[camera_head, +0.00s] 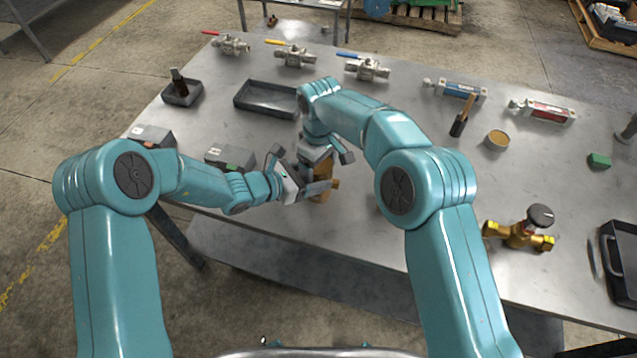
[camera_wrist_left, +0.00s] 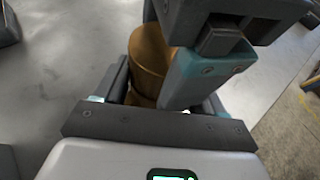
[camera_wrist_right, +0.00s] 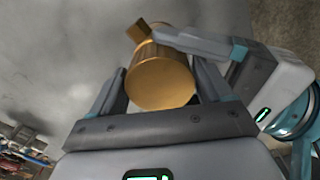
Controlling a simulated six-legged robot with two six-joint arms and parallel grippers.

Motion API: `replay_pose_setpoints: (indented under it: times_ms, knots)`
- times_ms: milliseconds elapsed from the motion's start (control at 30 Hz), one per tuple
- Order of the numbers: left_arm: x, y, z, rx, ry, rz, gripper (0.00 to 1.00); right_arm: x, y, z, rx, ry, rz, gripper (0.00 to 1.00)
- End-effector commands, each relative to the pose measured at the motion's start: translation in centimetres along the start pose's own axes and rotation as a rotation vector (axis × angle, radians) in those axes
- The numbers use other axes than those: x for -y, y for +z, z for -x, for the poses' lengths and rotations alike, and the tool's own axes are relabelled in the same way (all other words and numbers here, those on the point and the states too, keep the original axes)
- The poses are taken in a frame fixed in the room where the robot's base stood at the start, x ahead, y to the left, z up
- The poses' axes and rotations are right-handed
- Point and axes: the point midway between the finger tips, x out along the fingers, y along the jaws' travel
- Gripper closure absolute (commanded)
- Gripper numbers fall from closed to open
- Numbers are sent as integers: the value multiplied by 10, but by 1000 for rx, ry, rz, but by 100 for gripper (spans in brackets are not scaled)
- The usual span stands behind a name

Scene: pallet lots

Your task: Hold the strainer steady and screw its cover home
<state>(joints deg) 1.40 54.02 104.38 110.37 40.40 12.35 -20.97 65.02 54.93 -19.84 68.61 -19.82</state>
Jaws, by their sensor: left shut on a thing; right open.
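The brass strainer (camera_head: 328,193) stands near the table's front edge, mostly hidden by my grippers in the head view. My left gripper (camera_head: 316,187) is shut on it from the left. In the left wrist view its brass barrel (camera_wrist_left: 150,62) sits between the left fingers. My right gripper (camera_head: 317,163) is above it, open. In the right wrist view its fingers straddle the strainer's round brass end (camera_wrist_right: 160,82), and a stub juts out beyond. I cannot tell whether that end is the cover, or whether the right fingers touch it.
A brass valve with a black knob (camera_head: 520,235) and a black case (camera_head: 622,255) lie to the right. A round tin (camera_head: 497,139) and a brush (camera_head: 462,115) stand behind. A dark tray (camera_head: 268,99) and several valves are at the back.

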Motion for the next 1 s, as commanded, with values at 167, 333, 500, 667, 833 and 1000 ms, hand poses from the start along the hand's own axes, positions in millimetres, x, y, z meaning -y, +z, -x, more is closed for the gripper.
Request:
replay_pose_setpoints:
  times_ms: [167,333,500,667,833,1000]
  knots:
    - [-1,1,0,3,1,-2,100,0,0,0,0,0,0,34]
    - [-1,1,0,3,1,-2,100,0,0,0,0,0,-1,66]
    - [-1,1,0,3,2,-1,100,0,0,1,0,-1,-172,66]
    - [-1,1,0,3,2,0,100,0,0,0,-1,-1,-448,65]
    - [-1,1,0,2,3,2,100,1,-1,0,-1,-2,-577,66]
    - [-1,1,0,2,3,3,100,1,-1,0,-1,-3,-581,66]
